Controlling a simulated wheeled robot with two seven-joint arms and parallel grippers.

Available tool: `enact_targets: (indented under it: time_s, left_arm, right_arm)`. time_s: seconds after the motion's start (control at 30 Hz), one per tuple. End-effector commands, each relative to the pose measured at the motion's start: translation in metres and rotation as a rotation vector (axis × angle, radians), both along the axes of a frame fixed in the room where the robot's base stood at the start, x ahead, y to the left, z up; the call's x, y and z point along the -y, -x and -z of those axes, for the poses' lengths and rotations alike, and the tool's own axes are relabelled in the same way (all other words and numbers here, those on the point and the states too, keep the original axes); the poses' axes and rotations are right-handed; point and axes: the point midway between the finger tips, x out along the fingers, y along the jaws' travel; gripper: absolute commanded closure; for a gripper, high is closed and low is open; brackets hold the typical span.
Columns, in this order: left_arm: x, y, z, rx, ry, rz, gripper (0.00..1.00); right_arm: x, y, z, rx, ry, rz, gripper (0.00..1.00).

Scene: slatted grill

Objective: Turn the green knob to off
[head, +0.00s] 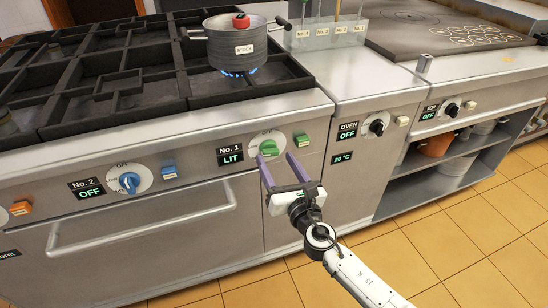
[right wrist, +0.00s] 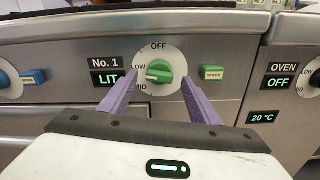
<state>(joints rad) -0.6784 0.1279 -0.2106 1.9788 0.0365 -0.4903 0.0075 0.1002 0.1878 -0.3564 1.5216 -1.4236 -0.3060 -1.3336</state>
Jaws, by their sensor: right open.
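The green knob (head: 268,147) sits on a white dial on the front panel, beside a display reading No. 1 LIT (head: 230,156). In the right wrist view the green knob (right wrist: 160,72) has its bar about level, with its pale mark toward the left, near LOW; OFF is at the top of the dial. My right gripper (head: 276,156) is open, its purple fingers pointing at the panel. In the right wrist view its fingertips (right wrist: 159,75) stand left and right of the knob, apart from it. I cannot tell whether they reach its depth. My left gripper is not in view.
A pot (head: 238,45) stands over a blue flame (head: 238,73). A green tag (head: 302,140) is right of the knob. A blue knob (head: 129,182) is to the left, a black oven knob (head: 376,127) to the right. An oven handle (head: 150,225) juts out lower left.

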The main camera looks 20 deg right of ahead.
Motion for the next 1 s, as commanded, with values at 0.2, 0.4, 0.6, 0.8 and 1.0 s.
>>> enact_targets:
  time_s: [0.2,0.4,0.6,0.8,1.0]
  left_arm:
    - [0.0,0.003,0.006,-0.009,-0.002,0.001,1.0]
    - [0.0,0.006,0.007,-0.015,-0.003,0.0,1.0]
    - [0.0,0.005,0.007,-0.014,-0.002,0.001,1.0]
    - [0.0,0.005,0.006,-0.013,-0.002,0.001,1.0]
    - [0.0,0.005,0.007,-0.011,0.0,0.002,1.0]
  right_arm:
    - [-0.001,-0.023,0.001,0.0,-0.002,0.001,0.44]
    - [-0.001,-0.026,0.0,-0.001,-0.003,0.0,0.44]
    - [-0.001,-0.026,0.0,-0.001,-0.003,0.0,0.56]
    - [-0.001,-0.026,0.0,-0.001,-0.003,0.0,0.85]
    - [-0.001,-0.026,0.001,-0.002,-0.018,0.001,0.85]
